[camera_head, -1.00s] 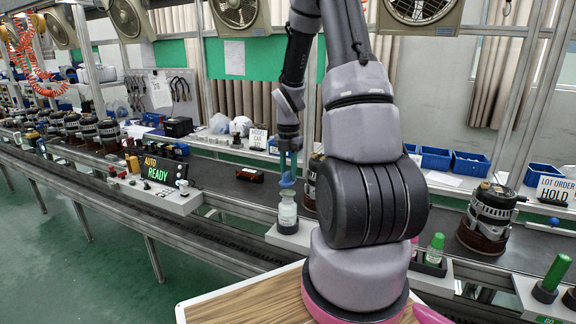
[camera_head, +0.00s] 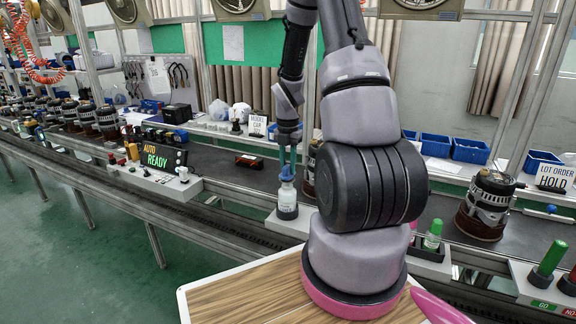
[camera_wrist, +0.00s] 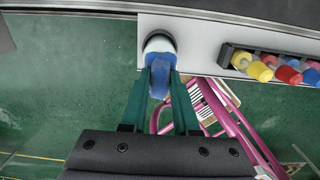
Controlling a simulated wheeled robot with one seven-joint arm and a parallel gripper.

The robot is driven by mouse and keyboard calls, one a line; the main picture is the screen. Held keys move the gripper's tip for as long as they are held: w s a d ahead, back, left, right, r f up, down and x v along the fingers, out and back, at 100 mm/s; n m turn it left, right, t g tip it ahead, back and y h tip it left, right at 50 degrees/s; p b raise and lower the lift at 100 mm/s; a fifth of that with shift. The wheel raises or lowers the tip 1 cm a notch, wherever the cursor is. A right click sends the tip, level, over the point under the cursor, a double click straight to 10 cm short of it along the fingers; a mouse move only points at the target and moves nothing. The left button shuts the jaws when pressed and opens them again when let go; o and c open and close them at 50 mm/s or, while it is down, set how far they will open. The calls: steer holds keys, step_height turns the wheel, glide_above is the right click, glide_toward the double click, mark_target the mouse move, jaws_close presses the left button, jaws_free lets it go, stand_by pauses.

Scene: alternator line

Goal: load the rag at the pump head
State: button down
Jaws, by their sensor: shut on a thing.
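My gripper (camera_head: 287,160) hangs above the near edge of the line, its teal fingers pointing down. In the wrist view my gripper (camera_wrist: 160,74) is shut on a small blue thing that looks like the rag (camera_wrist: 159,82). A white dispenser bottle (camera_head: 287,200) stands upright directly below, with a blue top at its pump head (camera_head: 287,174). The bottle's pale rounded top (camera_wrist: 159,43) lies just beyond the fingertips in the wrist view. I cannot tell whether the rag touches the pump head, as the two blue parts merge.
The bottle stands on a white base plate (camera_head: 285,222). An AUTO READY panel (camera_head: 163,157) is to the left. A rack of coloured caps (camera_wrist: 273,67) lies right of the bottle in the wrist view. An alternator (camera_head: 487,207) stands on the conveyor at right.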

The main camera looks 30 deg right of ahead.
mark_target(287, 165)
steer(key=shift+f, duration=1.1)
stand_by(1.6)
steer(key=shift+r, duration=3.55)
